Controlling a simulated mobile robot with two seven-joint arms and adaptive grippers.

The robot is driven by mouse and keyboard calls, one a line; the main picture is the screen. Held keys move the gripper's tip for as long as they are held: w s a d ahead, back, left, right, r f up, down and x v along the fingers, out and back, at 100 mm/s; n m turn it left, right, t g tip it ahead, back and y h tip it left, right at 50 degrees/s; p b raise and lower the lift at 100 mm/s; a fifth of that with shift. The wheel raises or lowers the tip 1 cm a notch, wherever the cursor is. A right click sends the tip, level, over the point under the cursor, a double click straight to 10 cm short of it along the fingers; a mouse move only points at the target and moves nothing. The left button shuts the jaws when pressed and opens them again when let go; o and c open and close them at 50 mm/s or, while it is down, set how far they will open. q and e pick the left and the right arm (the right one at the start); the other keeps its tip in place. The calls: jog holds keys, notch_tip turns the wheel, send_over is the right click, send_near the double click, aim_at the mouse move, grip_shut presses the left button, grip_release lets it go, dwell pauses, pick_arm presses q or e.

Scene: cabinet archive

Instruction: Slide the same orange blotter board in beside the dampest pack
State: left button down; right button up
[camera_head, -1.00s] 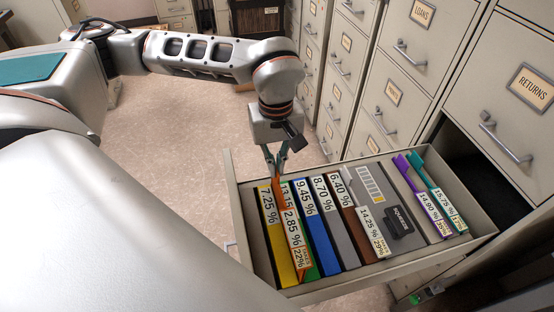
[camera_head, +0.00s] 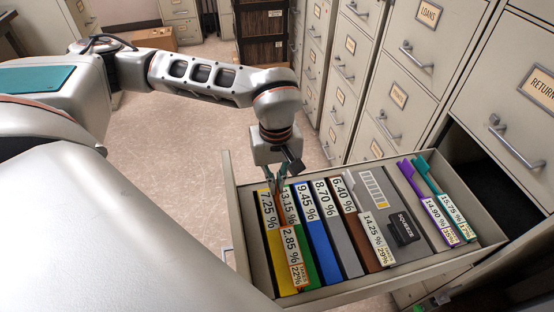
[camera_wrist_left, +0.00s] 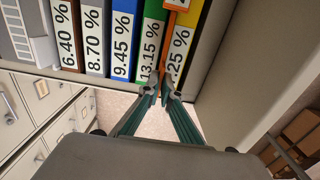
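The orange blotter board (camera_head: 291,245), labelled 2.85 % and 22%, stands in the open drawer between the yellow 7.25 % pack (camera_head: 268,211) and the green 13.15 % pack (camera_head: 289,203). 13.15 % is the highest pack reading I can see. My left gripper (camera_head: 275,188) is over the drawer's far end. In the left wrist view its fingertips (camera_wrist_left: 160,90) are closed together on the end of the orange board (camera_wrist_left: 169,38), beside the green pack (camera_wrist_left: 150,48). The board's lower part is hidden between the packs. My right gripper is not in view.
The blue 9.45 %, grey 8.70 % and brown 6.40 % packs follow to the right. Then come a 14.25 % board (camera_head: 376,238), a black SQUEEZE piece (camera_head: 404,228), and purple (camera_head: 437,221) and teal (camera_head: 455,216) boards. The drawer wall (camera_head: 236,225) encloses them; cabinets stand behind.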

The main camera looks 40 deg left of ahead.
pick_arm(q)
jog(key=shift+f+b, duration=0.35)
jog(key=shift+f, duration=0.9)
jog(key=c, duration=2.2)
grip_release()
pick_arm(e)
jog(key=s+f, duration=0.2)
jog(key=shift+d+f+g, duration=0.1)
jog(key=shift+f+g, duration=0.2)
pick_arm(q)
jog(key=shift+r, duration=0.1)
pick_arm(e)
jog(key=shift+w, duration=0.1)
pick_arm(q)
jog(key=shift+w+r+p, duration=0.1)
jog(key=shift+r+p, duration=0.7)
jog(key=shift+r, duration=0.25)
jog(key=shift+r+p, duration=0.5)
jog(key=shift+r, duration=0.3)
jog(key=shift+r+p, duration=0.35)
jog(key=shift+r, duration=0.05)
jog(key=shift+r+p, duration=1)
jog(key=shift+r, duration=0.4)
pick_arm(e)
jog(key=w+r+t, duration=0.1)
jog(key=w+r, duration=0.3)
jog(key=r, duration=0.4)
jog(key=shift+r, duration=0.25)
